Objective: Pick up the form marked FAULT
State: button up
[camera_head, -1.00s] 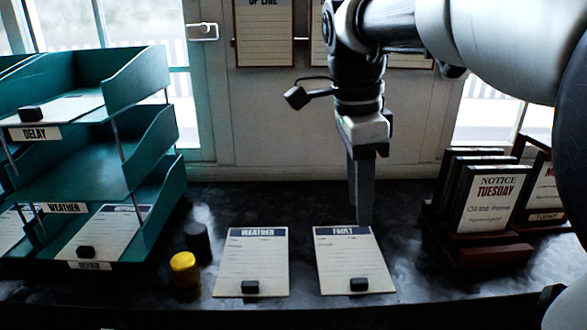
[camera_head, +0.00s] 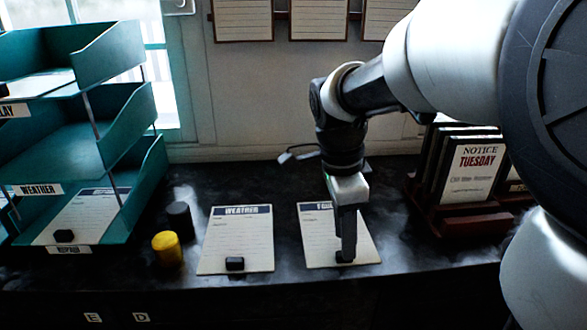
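The form marked FAULT (camera_head: 317,242) lies flat on the dark counter, right of the form marked WEATHER (camera_head: 236,235). Its heading is partly hidden by my gripper. A small black block sits at its lower edge, mostly hidden behind the fingers. My gripper (camera_head: 346,254) points down over this form with its fingertips at the black block. I cannot tell whether the fingers are closed on the block or stand around it.
A teal tray rack (camera_head: 148,190) stands at the left. A yellow cylinder (camera_head: 167,249) and a dark cylinder (camera_head: 180,219) stand between it and the WEATHER form. A rack of notice boards (camera_head: 470,222) stands at the right. The counter (camera_head: 285,190) behind the forms is clear.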

jog(key=shift+d+f, duration=0.15)
jog(key=shift+f, duration=1.35)
grip_shut()
